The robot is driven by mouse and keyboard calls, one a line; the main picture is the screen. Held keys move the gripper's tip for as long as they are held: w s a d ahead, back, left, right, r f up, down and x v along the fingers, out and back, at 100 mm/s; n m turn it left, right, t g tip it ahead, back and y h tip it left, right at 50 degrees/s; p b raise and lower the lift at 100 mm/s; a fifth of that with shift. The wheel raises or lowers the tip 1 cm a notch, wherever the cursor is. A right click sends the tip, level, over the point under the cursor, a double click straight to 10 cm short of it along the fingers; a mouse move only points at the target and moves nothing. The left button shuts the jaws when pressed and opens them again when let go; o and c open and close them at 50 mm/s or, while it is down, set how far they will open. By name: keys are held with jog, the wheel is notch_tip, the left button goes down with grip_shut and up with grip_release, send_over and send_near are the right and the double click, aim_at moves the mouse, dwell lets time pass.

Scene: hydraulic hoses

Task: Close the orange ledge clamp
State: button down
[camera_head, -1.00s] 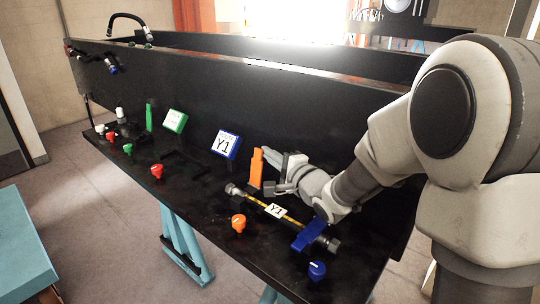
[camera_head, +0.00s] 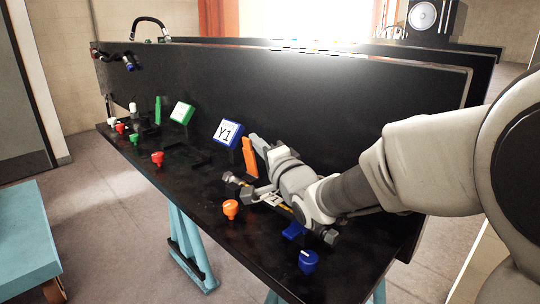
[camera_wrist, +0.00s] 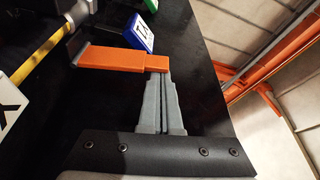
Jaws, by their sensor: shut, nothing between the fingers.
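The orange ledge clamp (camera_head: 249,158) stands upright on the black ledge, beside the blue-framed Y1 sign. In the wrist view the clamp's orange lever (camera_wrist: 115,60) lies across the picture just beyond my fingertips. My gripper (camera_head: 259,146) is shut and empty, right beside the clamp's right side. In the wrist view my closed fingers (camera_wrist: 159,75) overlap the lever's right end; I cannot tell whether they touch it. The hose with the yellow stripe and white label (camera_head: 272,200) lies in front of the clamp, partly hidden by my arm.
The blue Y1 sign (camera_head: 228,132) stands left of the clamp. An orange knob (camera_head: 230,208) and a blue knob (camera_head: 308,262) sit at the ledge's front edge. A blue clamp (camera_head: 293,230) is partly behind my arm. The black back panel (camera_head: 330,125) rises close behind.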

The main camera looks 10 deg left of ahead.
aim_at(245, 153)
jog(key=shift+s+a+f+n+y+b, duration=0.3)
jog(key=shift+s+a+f+n+b, duration=0.25)
jog(key=shift+n+b, duration=0.5)
jog(key=shift+s+a+b, duration=0.2)
jog(key=shift+s+b, duration=0.15)
jog(key=shift+b, duration=0.25)
jog(key=shift+s+a+f+b, duration=0.1)
jog(key=shift+s+a+b, duration=0.3)
jog(key=shift+s+b, duration=0.15)
jog(key=shift+s+a+f+b, duration=0.65)
jog(key=shift+s+b, duration=0.2)
jog(key=shift+b, duration=0.25)
jog(key=shift+s, duration=0.15)
